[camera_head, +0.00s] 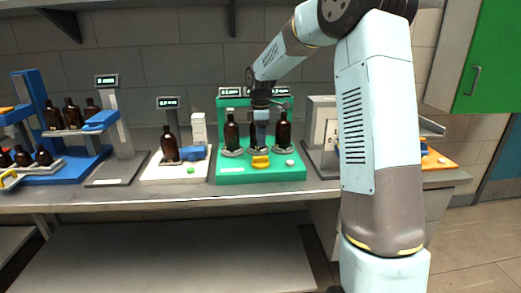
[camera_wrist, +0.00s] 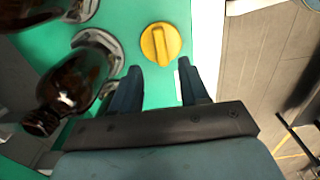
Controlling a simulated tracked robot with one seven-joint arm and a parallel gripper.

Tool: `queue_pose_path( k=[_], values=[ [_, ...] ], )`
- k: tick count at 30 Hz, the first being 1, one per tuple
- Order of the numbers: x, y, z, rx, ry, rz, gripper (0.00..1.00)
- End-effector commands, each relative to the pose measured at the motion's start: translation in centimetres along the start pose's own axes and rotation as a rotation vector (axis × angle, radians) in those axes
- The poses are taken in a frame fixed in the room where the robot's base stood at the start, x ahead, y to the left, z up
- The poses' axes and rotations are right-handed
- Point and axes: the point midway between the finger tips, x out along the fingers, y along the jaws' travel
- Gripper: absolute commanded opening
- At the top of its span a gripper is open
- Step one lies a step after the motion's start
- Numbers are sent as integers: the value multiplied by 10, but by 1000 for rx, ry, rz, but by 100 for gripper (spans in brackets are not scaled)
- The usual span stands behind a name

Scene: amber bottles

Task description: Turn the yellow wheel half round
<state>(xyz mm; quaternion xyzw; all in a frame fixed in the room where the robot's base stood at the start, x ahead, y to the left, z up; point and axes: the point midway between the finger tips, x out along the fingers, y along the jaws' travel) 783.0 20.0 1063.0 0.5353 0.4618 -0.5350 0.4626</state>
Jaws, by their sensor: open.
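The yellow wheel (camera_wrist: 160,44) is a round knob with a raised bar across it, on the green base (camera_wrist: 115,20). In the wrist view its bar runs nearly up and down. In the head view the yellow wheel (camera_head: 260,162) sits at the front of the green station. My gripper (camera_wrist: 155,78) is open, its two dark fingers pointing toward the wheel, one to each side below it, with nothing between them. In the head view my gripper (camera_head: 260,140) hangs above the wheel, between two bottles; its fingers are hard to make out there.
Amber bottles (camera_head: 231,132) (camera_head: 283,130) stand on the green station at either side of my gripper. In the wrist view a bottle (camera_wrist: 75,80) is close to the left finger. A white button (camera_head: 290,162) is right of the wheel. Other stations line the bench leftward.

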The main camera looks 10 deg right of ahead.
Motion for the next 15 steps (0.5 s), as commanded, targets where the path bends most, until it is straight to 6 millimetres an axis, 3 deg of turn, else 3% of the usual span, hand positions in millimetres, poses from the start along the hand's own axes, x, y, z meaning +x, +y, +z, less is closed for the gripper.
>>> queue_pose_path(
  k=[6,15],
  values=[
    [-41,0,0,0,1,2,45],
    [-66,0,0,0,0,0,45]
  ],
)
